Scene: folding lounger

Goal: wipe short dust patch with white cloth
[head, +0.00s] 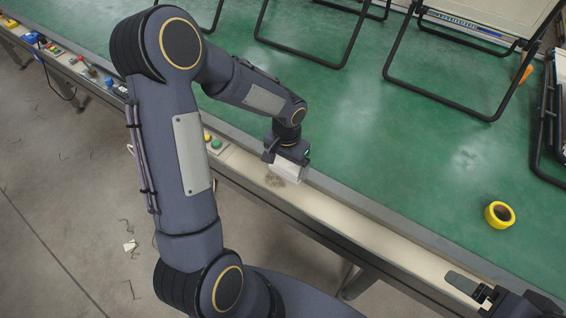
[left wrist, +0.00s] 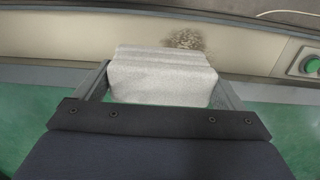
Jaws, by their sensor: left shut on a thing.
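A white cloth (head: 288,170), folded into a block, is held in my left gripper (head: 286,158) at the near edge of the green table. In the left wrist view the cloth (left wrist: 163,75) sits between the two fingers. A short grey-brown dust patch (head: 275,180) lies on the cream front ledge (head: 330,211), right beside the cloth. In the left wrist view the dust patch (left wrist: 186,40) shows just past the cloth's far edge. I cannot tell whether the cloth touches the ledge. My right gripper (head: 474,288) is at the lower right, its fingers spread and empty.
Green and red buttons (head: 215,144) sit on the ledge to the left of the cloth. A yellow tape roll (head: 499,214) lies on the green table (head: 400,170). Black folding frames (head: 440,110) stand toward the back. The table's middle is clear.

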